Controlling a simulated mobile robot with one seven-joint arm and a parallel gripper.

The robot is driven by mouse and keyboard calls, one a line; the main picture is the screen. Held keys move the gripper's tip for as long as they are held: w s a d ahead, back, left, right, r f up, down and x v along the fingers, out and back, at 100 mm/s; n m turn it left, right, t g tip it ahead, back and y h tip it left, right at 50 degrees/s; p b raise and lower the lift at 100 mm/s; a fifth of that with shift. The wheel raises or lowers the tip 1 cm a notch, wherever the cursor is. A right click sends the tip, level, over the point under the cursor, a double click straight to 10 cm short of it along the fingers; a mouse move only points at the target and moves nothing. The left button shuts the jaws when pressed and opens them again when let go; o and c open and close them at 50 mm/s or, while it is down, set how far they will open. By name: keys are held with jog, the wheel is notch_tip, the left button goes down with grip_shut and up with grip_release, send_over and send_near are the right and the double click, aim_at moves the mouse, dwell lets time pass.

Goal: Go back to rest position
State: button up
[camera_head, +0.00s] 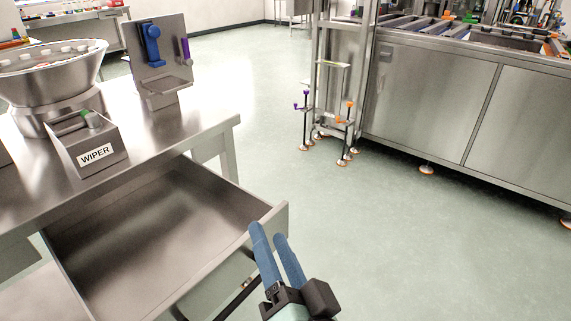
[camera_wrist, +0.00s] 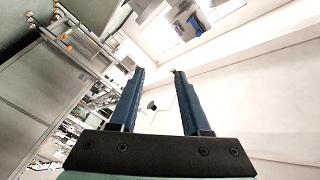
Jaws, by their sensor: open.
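My gripper (camera_head: 266,232) is at the bottom of the head view, with two blue fingers pointing up and to the left. Its fingertips appear next to the right front corner of an open metal drawer (camera_head: 165,210); whether they touch it I cannot tell. In the wrist view my gripper (camera_wrist: 158,72) has its fingers spread apart with nothing between them. The wrist camera looks up past the fingers at the white wall and ceiling. The drawer looks empty and is pulled out from under the steel table (camera_head: 190,125).
On the table stand a box labelled WIPER (camera_head: 92,145), a metal bowl feeder (camera_head: 50,75) and a metal stand (camera_head: 160,55) with blue and purple parts. A steel machine cabinet (camera_head: 425,100) is at the right. The green floor (camera_head: 400,240) between is clear.

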jog(key=s+r+n+t+h+p, duration=0.1)
jog(key=r+p, duration=0.6)
jog(key=r, duration=1.2)
jog(key=s+d+r+n+t+h+p, duration=0.1)
jog(key=r+t+p, duration=0.4)
jog(key=r, duration=1.4)
jog(key=s+r+n+t+h+p, duration=0.3)
jog(key=r+p, duration=0.6)
jog(key=r, duration=1)
jog(key=shift+s+d+t+h+p, duration=0.35)
jog(key=shift+t+h, duration=0.25)
